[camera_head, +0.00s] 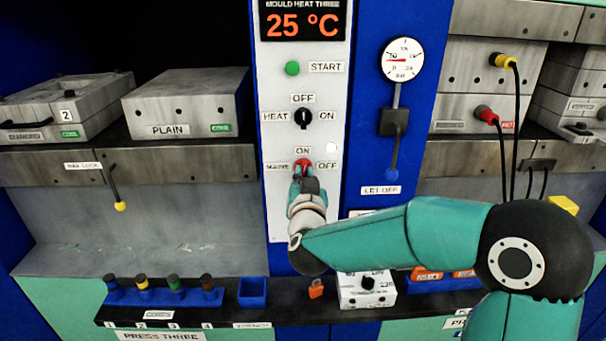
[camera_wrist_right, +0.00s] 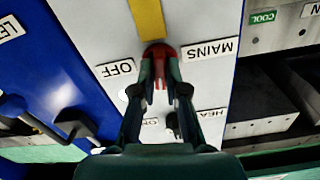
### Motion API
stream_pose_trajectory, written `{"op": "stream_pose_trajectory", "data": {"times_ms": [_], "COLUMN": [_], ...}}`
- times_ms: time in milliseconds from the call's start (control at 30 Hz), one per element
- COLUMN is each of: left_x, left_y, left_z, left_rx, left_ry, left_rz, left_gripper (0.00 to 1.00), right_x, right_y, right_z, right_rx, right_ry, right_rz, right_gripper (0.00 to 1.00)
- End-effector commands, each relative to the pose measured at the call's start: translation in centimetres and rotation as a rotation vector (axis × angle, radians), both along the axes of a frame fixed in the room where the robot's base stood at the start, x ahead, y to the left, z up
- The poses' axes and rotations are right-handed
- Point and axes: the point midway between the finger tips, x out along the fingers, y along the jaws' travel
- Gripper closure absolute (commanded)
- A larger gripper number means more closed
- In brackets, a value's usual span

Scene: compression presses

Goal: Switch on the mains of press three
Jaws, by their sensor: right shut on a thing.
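The red mains switch (camera_head: 302,164) is on the white panel of press three, below the heat knob. Its labels read MAINS at left, ON above and OFF at right. My right gripper (camera_head: 304,180) reaches up to it from below and is shut on it. The right wrist view shows the panel upside down, with the fingertips (camera_wrist_right: 160,72) on either side of the red switch (camera_wrist_right: 158,50). The fingers cover much of the switch, so I cannot tell which way it points. My left gripper is not in view.
Above are the black heat knob (camera_head: 303,118), the green start button (camera_head: 292,68) and a display (camera_head: 303,25) reading 25 °C. A gauge (camera_head: 402,60) and let-off lever (camera_head: 392,160) are at right. A shelf below holds several coloured-top pegs (camera_head: 175,290) and a white box (camera_head: 366,290).

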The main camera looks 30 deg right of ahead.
Motion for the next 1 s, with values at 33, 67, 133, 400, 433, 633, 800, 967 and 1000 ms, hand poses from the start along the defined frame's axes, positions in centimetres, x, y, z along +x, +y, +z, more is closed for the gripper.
{"op": "stream_pose_trajectory", "data": {"times_ms": [33,67,133,400,433,633,800,967,1000], "left_x": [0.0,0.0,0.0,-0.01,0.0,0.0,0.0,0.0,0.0], "left_y": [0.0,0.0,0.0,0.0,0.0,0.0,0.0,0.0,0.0], "left_z": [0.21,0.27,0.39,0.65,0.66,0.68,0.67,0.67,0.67], "left_rx": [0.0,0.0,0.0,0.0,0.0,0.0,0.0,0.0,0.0], "left_ry": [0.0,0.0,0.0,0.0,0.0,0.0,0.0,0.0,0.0], "left_rz": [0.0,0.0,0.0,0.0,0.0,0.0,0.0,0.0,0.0], "left_gripper": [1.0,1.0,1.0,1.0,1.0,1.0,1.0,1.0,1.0], "right_x": [-0.01,0.0,0.0,0.01,0.01,0.01,0.03,0.02,0.03], "right_y": [0.11,0.12,0.13,0.16,0.16,0.17,0.19,0.21,0.19], "right_z": [-0.52,-0.53,-0.55,-0.61,-0.61,-0.64,-0.66,-0.66,-0.61], "right_rx": [-0.024,-0.04,-0.074,-0.158,-0.162,-0.175,-0.175,-0.175,-0.175], "right_ry": [0.032,0.042,0.064,0.114,0.116,0.124,0.124,0.124,0.123], "right_rz": [0.004,0.004,0.004,0.006,0.006,0.007,0.007,0.007,0.006], "right_gripper": [1.0,1.0,1.0,1.0,1.0,1.0,1.0,0.79,0.73]}}
